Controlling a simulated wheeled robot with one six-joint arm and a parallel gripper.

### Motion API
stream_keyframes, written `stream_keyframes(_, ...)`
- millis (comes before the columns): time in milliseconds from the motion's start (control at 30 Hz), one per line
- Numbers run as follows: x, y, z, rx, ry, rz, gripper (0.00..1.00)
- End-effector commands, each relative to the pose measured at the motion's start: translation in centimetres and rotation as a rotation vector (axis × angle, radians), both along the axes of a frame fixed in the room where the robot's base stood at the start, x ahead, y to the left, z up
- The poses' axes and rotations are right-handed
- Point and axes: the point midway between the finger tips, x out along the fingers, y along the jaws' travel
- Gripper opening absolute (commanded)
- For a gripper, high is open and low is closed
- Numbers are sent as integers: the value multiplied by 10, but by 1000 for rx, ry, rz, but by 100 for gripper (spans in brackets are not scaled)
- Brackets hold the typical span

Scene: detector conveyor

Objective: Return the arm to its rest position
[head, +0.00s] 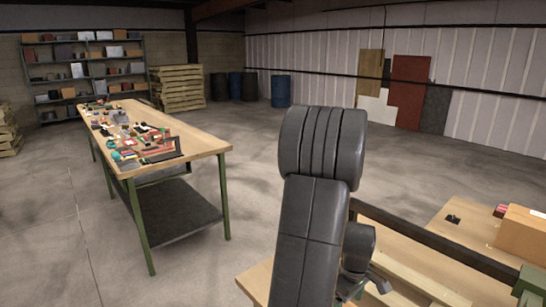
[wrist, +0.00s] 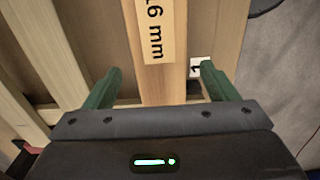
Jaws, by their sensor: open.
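My arm rises large and dark grey in the middle of the head view, bent at a thick joint near the top. My gripper shows in the wrist view (wrist: 157,85), with its two green fingers spread apart. It is open, and nothing is held between the fingers. Beyond and below the fingers is a wooden strip (wrist: 165,78) with a label (wrist: 153,28) reading "16 mm". A small tag marked "1" (wrist: 200,68) lies by the right finger. In the head view the gripper's fingertips cannot be made out clearly.
A workbench with a dark rail (head: 435,243) and a cardboard box (head: 522,235) stands at the right, close to my arm. A long wooden table (head: 205,145) with many small items is at the left. Open concrete floor (head: 250,180) lies between. Shelves, pallets and barrels stand far back.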

Motion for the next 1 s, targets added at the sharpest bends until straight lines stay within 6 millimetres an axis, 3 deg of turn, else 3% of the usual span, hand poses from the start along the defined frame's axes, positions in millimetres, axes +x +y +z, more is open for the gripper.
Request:
stream_keyframes(200,-1,0,-14,1,2,0,80)
stream_keyframes(633,0,0,-14,0,0,0,80)
stream_keyframes(767,1,0,-3,-2,-4,0,80)
stream_keyframes(1000,1,0,37,-2,-6,0,80)
